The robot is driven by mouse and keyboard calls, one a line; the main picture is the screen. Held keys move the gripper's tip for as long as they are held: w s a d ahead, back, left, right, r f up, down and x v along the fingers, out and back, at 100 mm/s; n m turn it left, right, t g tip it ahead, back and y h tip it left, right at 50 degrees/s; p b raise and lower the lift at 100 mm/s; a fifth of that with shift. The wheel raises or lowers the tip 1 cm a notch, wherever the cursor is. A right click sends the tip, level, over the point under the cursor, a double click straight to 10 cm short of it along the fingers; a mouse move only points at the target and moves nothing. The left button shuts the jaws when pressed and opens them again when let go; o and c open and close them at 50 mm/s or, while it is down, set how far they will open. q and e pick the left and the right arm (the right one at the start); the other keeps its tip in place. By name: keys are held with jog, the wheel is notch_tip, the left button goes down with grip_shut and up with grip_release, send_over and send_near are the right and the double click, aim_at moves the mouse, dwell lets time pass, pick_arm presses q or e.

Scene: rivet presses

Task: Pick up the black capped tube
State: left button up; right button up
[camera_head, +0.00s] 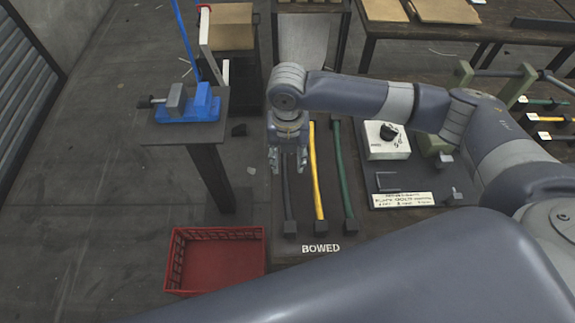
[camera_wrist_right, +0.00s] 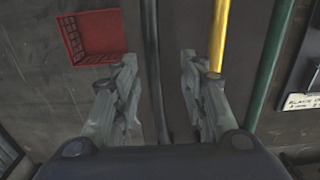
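The black capped tube (camera_head: 287,195) lies lengthwise on the board marked BOWED, left of the yellow tube (camera_head: 317,175) and the green tube (camera_head: 343,175). A dark block-like cap (camera_head: 290,227) is at its near end. My right gripper (camera_head: 288,168) is above the black tube, fingers pointing down, and hides its far part. In the right wrist view my right gripper (camera_wrist_right: 158,62) is open, with the black tube (camera_wrist_right: 151,50) running through the gap between the fingers, nearer the left one. The yellow tube (camera_wrist_right: 219,35) passes behind the right finger. My left gripper is not in view.
A red crate (camera_head: 174,262) stands on the floor at lower left. A blue vise (camera_head: 200,108) sits on a pedestal at left. A white box with a black knob (camera_head: 385,148) and a label plate (camera_head: 402,200) are right of the tubes. Wooden tables stand behind.

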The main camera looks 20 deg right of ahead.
jog(key=shift+f, duration=1.3)
grip_shut()
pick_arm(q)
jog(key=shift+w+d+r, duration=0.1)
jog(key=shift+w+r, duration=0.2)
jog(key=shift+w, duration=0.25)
pick_arm(e)
jog(key=shift+r, duration=0.15)
